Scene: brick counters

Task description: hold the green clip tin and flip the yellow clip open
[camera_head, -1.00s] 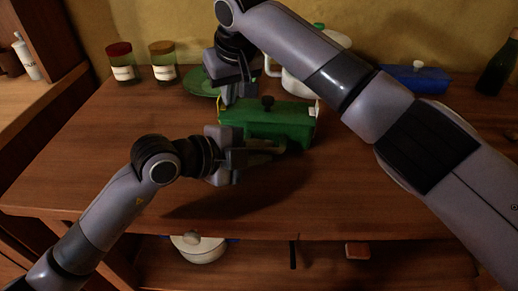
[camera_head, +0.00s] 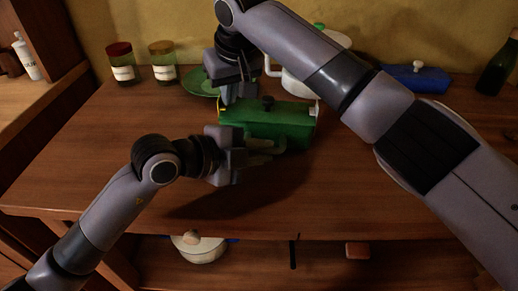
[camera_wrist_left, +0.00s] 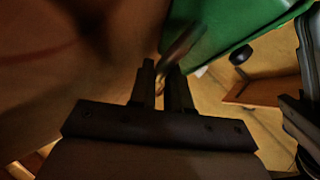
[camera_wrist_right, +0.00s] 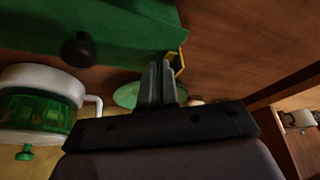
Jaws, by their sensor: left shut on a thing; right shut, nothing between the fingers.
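The green clip tin (camera_head: 290,128) stands on the wooden counter, with a black knob (camera_head: 267,102) on its lid. My left gripper (camera_head: 272,148) is in front of the tin, shut on its bar-like handle, which shows between the fingers in the left wrist view (camera_wrist_left: 180,45). The yellow clip (camera_wrist_right: 178,62) is at the tin's left end. My right gripper (camera_wrist_right: 160,80) is shut and empty close beside the clip. I cannot tell whether they touch. In the head view, the right gripper (camera_head: 232,96) is behind the tin's left end.
A green plate (camera_head: 198,82) and a white teapot (camera_head: 293,84) stand behind the tin. Two jars (camera_head: 122,62) are at the back left, and a blue box (camera_head: 418,78) and a dark bottle (camera_head: 497,68) at the back right. The front counter (camera_head: 330,205) is clear.

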